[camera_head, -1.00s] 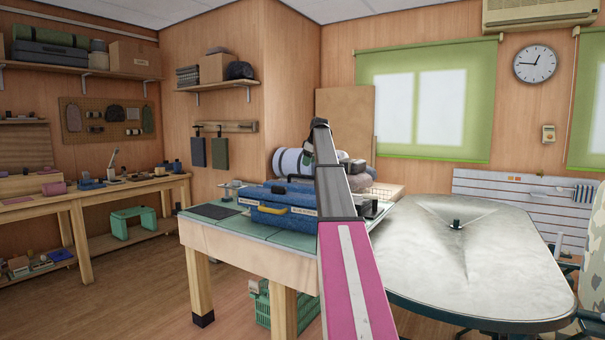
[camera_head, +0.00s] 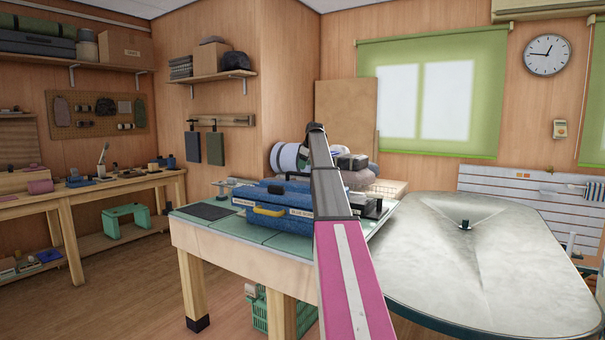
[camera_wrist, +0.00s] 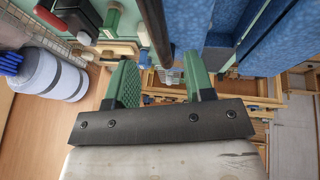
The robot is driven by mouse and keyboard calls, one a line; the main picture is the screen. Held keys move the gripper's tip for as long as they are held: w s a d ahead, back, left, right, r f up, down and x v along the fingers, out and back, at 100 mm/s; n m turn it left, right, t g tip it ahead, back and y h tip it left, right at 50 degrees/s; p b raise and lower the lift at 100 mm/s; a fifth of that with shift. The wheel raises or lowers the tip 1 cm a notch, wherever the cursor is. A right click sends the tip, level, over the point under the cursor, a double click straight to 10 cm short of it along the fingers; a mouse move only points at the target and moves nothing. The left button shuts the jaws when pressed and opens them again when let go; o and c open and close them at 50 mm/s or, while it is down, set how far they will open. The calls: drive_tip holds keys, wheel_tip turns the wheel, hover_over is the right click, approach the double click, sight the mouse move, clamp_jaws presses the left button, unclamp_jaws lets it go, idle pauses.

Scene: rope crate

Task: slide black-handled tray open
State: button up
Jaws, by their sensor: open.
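A blue box (camera_head: 287,198) sits on the green-topped bench. A yellow handle (camera_head: 268,211) and white labels show on its front. My pink and dark arm covers its right part, and I cannot make out a black-handled tray in the head view. In the wrist view, blue surfaces (camera_wrist: 270,45) fill the upper right, and a dark bar (camera_wrist: 155,28) runs down from the top edge, past the fingertips; I cannot tell whether it is the tray's handle. My gripper (camera_wrist: 161,75) is open, its green fingers apart with nothing held between them.
The bench's pale front edge (camera_head: 225,248) faces me. A grey metal-topped table (camera_head: 480,265) stands close at the right. A green crate (camera_head: 275,312) is under the bench. A white and blue roll (camera_wrist: 50,76) lies at the left in the wrist view. Floor is clear at left.

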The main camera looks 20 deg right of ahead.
drive_tip(key=x, duration=0.5)
clamp_jaws()
drive_tip(key=w+d, duration=0.6)
drive_tip(key=d, duration=0.1)
drive_tip(key=shift+w+d, duration=0.3)
drive_tip(key=shift+d, duration=0.05)
unclamp_jaws()
